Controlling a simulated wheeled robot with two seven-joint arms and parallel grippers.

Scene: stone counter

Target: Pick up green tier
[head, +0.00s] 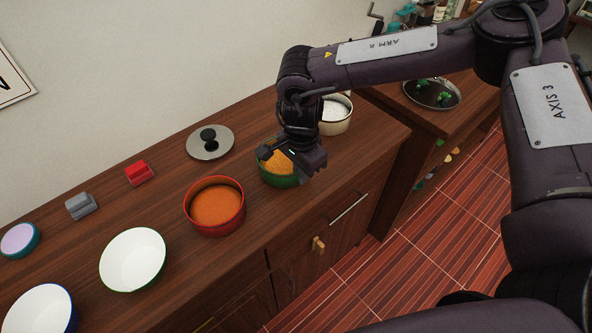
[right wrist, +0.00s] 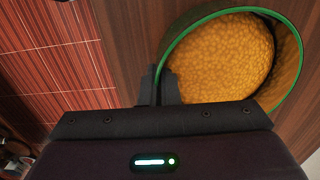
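The green tier (head: 275,180) is a round green-walled container with yellow-orange grainy contents. It stands on the wooden counter near its front edge, partly hidden by my right gripper. My right gripper (head: 291,165) is down at the tier. In the right wrist view, its two fingers (right wrist: 163,88) are close together, one on each side of the tier's wall, with the green rim (right wrist: 178,38) running between them. The tier looks upright and appears to rest on the counter. My left gripper is not in view.
A red tier (head: 215,206) with orange contents stands just left. A cream pot (head: 335,114) with white contents is behind right, and a lid (head: 210,143) lies behind. White bowls (head: 133,259), a red block (head: 139,173) and a grey block (head: 81,206) are farther left.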

